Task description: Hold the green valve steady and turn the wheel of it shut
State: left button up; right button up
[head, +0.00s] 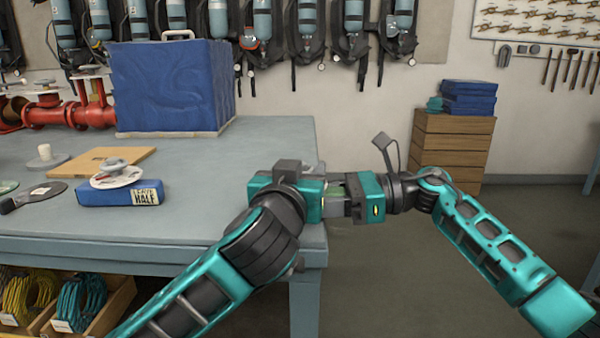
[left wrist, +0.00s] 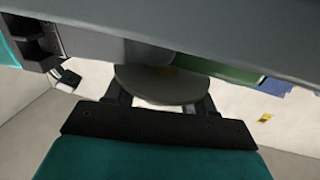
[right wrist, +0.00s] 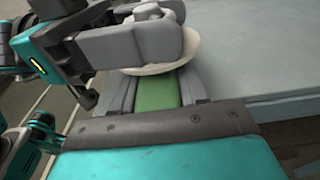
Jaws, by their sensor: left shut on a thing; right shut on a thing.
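The green valve is held between my two grippers, off the front right corner of the table; they hide most of it in the head view. Its green body (right wrist: 158,92) sits between the fingers of my right gripper (right wrist: 160,98), which is shut on it. The valve's pale round wheel (right wrist: 182,62) is just beyond. My left gripper's grey fingers reach over the wheel from the left in that view. In the left wrist view the wheel (left wrist: 165,88) lies between the fingers of my left gripper (left wrist: 160,100), which is shut on it. The wheel's turn angle cannot be told.
Behind are a wooden board (head: 105,160), red pipework (head: 65,112) and a big blue covered box (head: 165,88). Wooden drawers (head: 450,150) stand at the wall. Right floor is clear.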

pick_arm(q)
jog(key=shift+m+h, duration=0.3)
jog(key=shift+h, duration=0.2)
jog(key=o, duration=1)
jog(key=shift+c, duration=0.2)
jog(key=shift+s, duration=0.15)
jog(key=v, duration=1.2)
